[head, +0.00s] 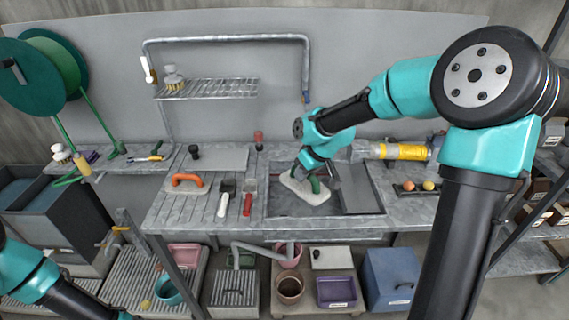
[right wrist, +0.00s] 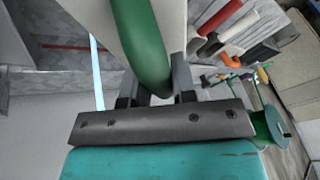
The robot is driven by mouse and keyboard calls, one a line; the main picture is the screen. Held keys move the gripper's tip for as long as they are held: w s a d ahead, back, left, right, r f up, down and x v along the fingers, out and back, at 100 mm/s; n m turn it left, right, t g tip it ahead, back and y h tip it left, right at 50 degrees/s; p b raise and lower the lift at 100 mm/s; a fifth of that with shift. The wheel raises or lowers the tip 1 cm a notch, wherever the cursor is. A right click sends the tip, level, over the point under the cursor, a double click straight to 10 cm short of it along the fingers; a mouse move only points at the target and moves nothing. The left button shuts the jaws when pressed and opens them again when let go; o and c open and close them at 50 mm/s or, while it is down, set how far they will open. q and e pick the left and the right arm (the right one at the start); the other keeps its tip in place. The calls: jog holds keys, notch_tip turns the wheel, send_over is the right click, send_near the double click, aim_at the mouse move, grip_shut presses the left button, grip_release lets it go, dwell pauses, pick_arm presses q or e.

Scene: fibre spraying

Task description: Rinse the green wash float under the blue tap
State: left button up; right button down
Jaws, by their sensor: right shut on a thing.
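The green wash float, a pale pad with a green handle (head: 315,184), is at the sink (head: 290,208) in the head view. My right gripper (head: 322,174) is shut on its handle, which also shows between the jaws in the right wrist view (right wrist: 141,45). The pad (head: 297,188) lies over the sink; I cannot tell whether it touches the bottom. The blue tap tip (head: 306,98) hangs from the overhead pipe, above my right wrist. A thin pale blue strip (right wrist: 97,70) runs beside the float in the wrist view; I cannot tell whether it is water. My left gripper is out of view.
An orange-handled float (head: 187,181), a white-handled tool (head: 223,203) and a red-handled tool (head: 247,204) lie left of the sink. A wire shelf (head: 215,88) hangs behind. A yellow-and-grey cylinder (head: 400,151) lies to the right. Tubs stand below.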

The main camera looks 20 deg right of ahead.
jog(key=shift+n, duration=0.5)
jog(key=d+f, duration=0.1)
jog(key=s+d+f, duration=0.1)
jog(key=d, duration=0.1)
jog(key=s+d+f, duration=0.1)
jog(key=shift+d+f, duration=0.15)
jog(key=shift+d, duration=0.15)
jog(key=w+d+f, duration=0.2)
jog(key=w+d, duration=0.5)
jog(key=w, duration=0.5)
jog(key=shift+d+f, duration=0.15)
jog(key=shift+f, duration=0.25)
dwell(0.5)
jog(key=shift+s+d, duration=0.15)
jog(key=shift+s+d, duration=0.25)
jog(key=shift+d, duration=0.1)
dwell(0.5)
jog(key=shift+w+a, duration=0.15)
jog(key=shift+a, duration=0.05)
jog(key=shift+w+a, duration=0.2)
jog(key=shift+a, duration=0.1)
